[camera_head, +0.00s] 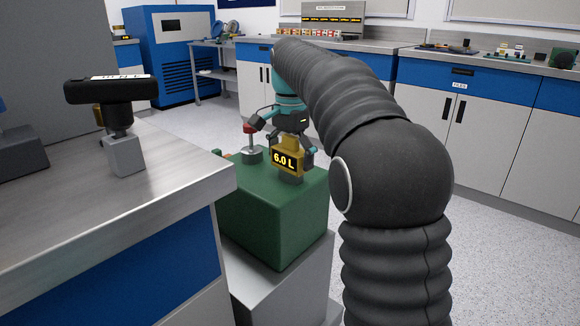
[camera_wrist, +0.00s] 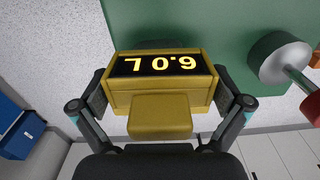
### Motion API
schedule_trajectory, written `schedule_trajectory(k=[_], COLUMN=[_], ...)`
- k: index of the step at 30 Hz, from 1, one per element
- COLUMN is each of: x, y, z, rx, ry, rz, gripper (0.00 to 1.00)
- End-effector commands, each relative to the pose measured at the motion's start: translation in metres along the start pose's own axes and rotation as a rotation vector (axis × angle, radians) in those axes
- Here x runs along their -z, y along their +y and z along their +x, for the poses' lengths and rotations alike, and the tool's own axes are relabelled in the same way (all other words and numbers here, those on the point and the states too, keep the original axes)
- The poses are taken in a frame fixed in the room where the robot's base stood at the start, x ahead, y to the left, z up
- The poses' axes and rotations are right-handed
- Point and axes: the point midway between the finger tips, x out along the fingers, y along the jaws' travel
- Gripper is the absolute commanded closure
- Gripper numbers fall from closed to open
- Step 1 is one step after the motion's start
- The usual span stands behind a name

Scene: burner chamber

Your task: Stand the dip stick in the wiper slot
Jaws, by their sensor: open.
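My gripper (camera_head: 287,140) is just above and around this head. In the wrist view the yellow head (camera_wrist: 160,118) sits between my two open fingers, close to both sides; I cannot tell whether they touch it. I cannot make out a wiper slot for certain.
A round metal fitting with a red knob (camera_head: 250,142) stands on the tank beside my gripper. On the left bench (camera_head: 180,190), a black device (camera_head: 110,90) sits on a grey block (camera_head: 124,155). Cabinets with cluttered tops line the back. Open floor lies between.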

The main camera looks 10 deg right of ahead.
Motion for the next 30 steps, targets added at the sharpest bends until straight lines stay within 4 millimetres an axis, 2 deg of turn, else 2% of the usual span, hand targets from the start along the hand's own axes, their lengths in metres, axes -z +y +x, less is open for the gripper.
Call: schedule_trajectory(k=[4, 13, 14, 18, 20, 21, 22, 30], x=[0.0, 0.0001, 0.0001, 0.0001, 0.0001, 0.0001, 0.0001, 0.0001], y=[0.0001, 0.0001, 0.0001, 0.0002, 0.0002, 0.0001, 0.0001, 0.0001], z=[0.0092, 0.0108, 0.0108, 0.0107, 0.0108, 0.0108, 0.0105, 0.0107], rx=[0.001, 0.001, 0.0, 0.0, 0.0, 0.0, 0.001, 0.0], ry=[0.0, 0.0, 0.0, 0.0, 0.0, 0.0, 0.0, 0.0], rz=[0.0, 0.0, 0.0, 0.0, 0.0, 0.0, 0.0, 0.0], gripper=[0.0, 0.0, 0.03, 0.38, 0.53, 0.56, 0.2, 0.87])
